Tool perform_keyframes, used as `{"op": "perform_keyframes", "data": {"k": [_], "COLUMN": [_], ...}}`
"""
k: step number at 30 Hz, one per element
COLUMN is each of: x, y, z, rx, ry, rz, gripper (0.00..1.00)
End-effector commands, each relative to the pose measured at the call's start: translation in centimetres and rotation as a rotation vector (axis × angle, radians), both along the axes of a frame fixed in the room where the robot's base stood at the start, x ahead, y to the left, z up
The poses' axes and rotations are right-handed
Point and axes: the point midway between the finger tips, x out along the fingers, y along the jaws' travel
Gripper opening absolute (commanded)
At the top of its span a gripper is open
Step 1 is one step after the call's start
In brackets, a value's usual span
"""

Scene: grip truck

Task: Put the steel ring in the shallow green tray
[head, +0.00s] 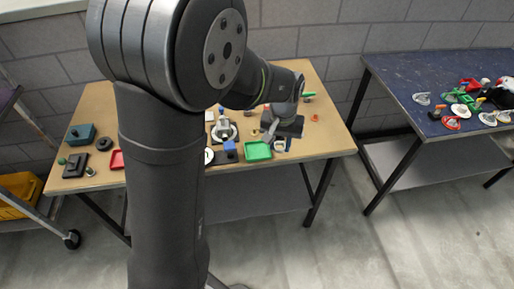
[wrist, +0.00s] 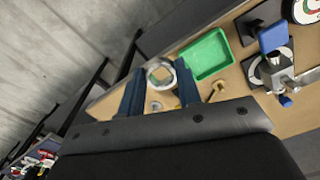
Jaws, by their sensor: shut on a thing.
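The steel ring (wrist: 160,74) is a pale metal ring between the fingertips of my gripper (wrist: 160,82) in the wrist view. The gripper is shut on it. In the head view the ring (head: 279,145) shows small below my gripper (head: 277,138), just right of the tray. The shallow green tray (head: 258,151) lies near the front edge of the wooden table. In the wrist view the empty tray (wrist: 207,55) is just right of the ring. I cannot tell how high the ring is above the table.
A blue-handled device (wrist: 275,55) stands beyond the tray, by a round dial. A small brass-coloured part (wrist: 216,91) lies near the right finger. The wooden table (head: 325,140) has its front edge close by. A dark blue table (head: 400,75) with several items stands at the right.

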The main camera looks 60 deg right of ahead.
Motion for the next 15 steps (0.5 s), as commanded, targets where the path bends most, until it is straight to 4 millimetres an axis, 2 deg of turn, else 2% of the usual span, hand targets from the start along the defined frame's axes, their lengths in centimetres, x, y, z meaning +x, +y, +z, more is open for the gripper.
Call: {"op": "perform_keyframes", "data": {"k": [3,9,15], "x": [3.0,7.2,9.2], "y": [-0.4,-1.2,-1.6], "z": [-1.9,-4.4,-5.5], "rx": [0.004,0.003,0.000], "ry": [0.001,0.001,0.000], "rz": [0.007,0.005,0.002], "gripper": [0.09,0.09,0.09]}}
